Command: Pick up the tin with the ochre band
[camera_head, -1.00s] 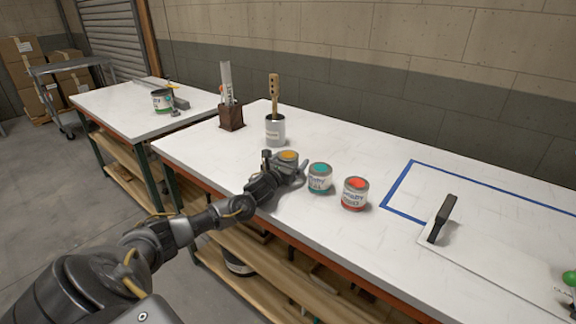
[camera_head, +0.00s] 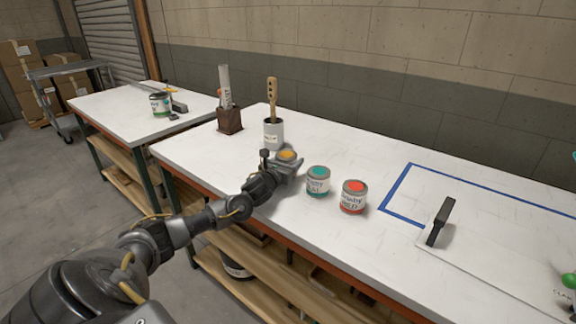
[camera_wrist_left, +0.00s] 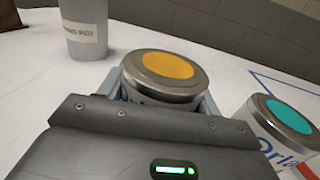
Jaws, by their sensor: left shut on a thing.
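The tin with the ochre lid spot (camera_head: 287,155) is between the fingers of my left gripper (camera_head: 284,165) near the front edge of the white table. In the left wrist view the tin's ochre top (camera_wrist_left: 168,66) and metal rim show between the fingers; the gripper body hides most of its side. My left gripper is shut on this tin. Whether the tin is clear of the table I cannot tell. My right gripper is not in view.
A teal tin (camera_head: 318,181) and a red tin (camera_head: 353,197) stand to the right. A pot with a wooden stirrer (camera_head: 273,133) and a brown holder (camera_head: 229,120) stand behind. A blue-taped outline (camera_head: 400,185) and a white board with a black handle (camera_head: 440,221) lie farther right.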

